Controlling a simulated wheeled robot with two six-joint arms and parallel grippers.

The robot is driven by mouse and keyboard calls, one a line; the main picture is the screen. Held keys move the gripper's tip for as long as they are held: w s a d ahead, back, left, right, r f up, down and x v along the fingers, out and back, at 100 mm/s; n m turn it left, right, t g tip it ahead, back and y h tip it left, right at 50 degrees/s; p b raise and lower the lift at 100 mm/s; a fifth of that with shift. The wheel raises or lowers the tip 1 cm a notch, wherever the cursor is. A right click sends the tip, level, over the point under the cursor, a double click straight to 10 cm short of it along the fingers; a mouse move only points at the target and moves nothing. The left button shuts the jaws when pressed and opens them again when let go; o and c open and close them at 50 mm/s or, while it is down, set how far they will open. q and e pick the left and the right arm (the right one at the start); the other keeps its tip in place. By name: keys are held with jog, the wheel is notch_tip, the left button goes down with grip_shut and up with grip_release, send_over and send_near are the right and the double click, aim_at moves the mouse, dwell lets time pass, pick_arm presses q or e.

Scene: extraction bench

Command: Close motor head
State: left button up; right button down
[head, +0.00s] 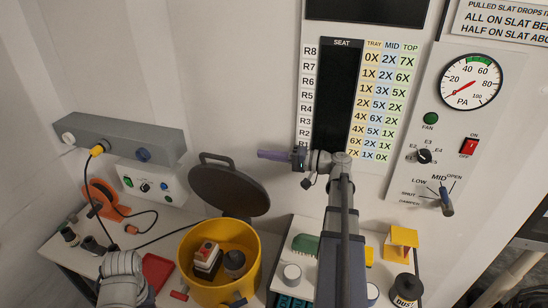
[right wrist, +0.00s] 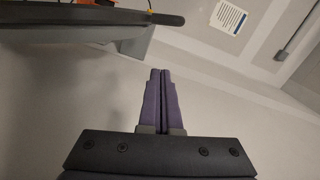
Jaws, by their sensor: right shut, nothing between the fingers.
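The motor head appears to be the dark round lid (head: 230,190) with a black loop handle. It stands tilted up, open, at the back edge of the yellow tub (head: 187,262). The tub is open, and a red-and-white block (head: 207,256) and a dark round piece (head: 235,262) show inside it. My right gripper (head: 262,154) has purple fingers pointing left, above and right of the lid and apart from it. In the right wrist view its fingers (right wrist: 158,75) are together with nothing between them. My left gripper's fingers are not visible.
A grey wall box (head: 120,137) with a cable and an orange reel (head: 103,198) are at the left. The white slat board (head: 385,100) is behind my right arm. A yellow stand (head: 402,240) is at the right. The wall above the lid is clear.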

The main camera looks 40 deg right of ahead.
aim_at(246, 176)
jog(key=a, duration=0.2)
jog(key=w+a, duration=0.1)
jog(key=w+a+f, duration=0.1)
jog(key=a, duration=0.1)
jog(key=shift+w+a+b, duration=0.2)
jog(key=shift+a+b, duration=0.1)
jog(key=shift+b, duration=0.1)
jog(key=shift+s+a, duration=0.25)
jog(key=shift+a, duration=0.3)
